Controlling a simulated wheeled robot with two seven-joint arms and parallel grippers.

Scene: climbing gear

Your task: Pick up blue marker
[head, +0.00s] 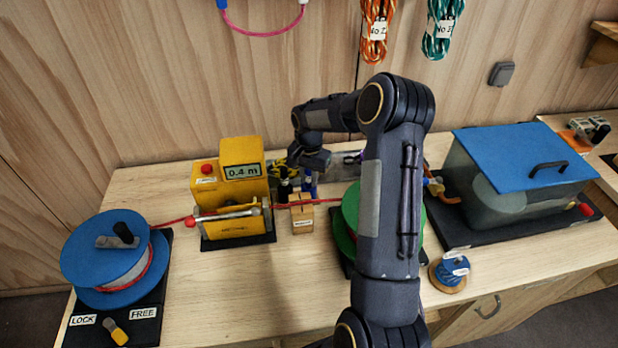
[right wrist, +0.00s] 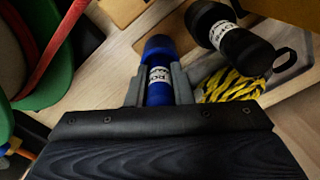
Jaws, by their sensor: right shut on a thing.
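The blue marker (right wrist: 157,50) has a white label and stands between the two grey fingers of my right gripper (right wrist: 158,88), which are shut on its sides in the right wrist view. In the head view the blue marker (head: 308,190) shows as a small blue piece below my right gripper (head: 309,174), behind the small wooden block. Much of the marker is hidden there. Whether it touches the bench I cannot tell. My left gripper is not in view.
A black labelled bottle-like marker (right wrist: 238,45) and a yellow-black cord (right wrist: 232,86) lie close beside the blue marker. A wooden block (head: 301,218), a yellow meter (head: 238,190), a red rope (head: 330,201) and a green reel (head: 347,222) stand near.

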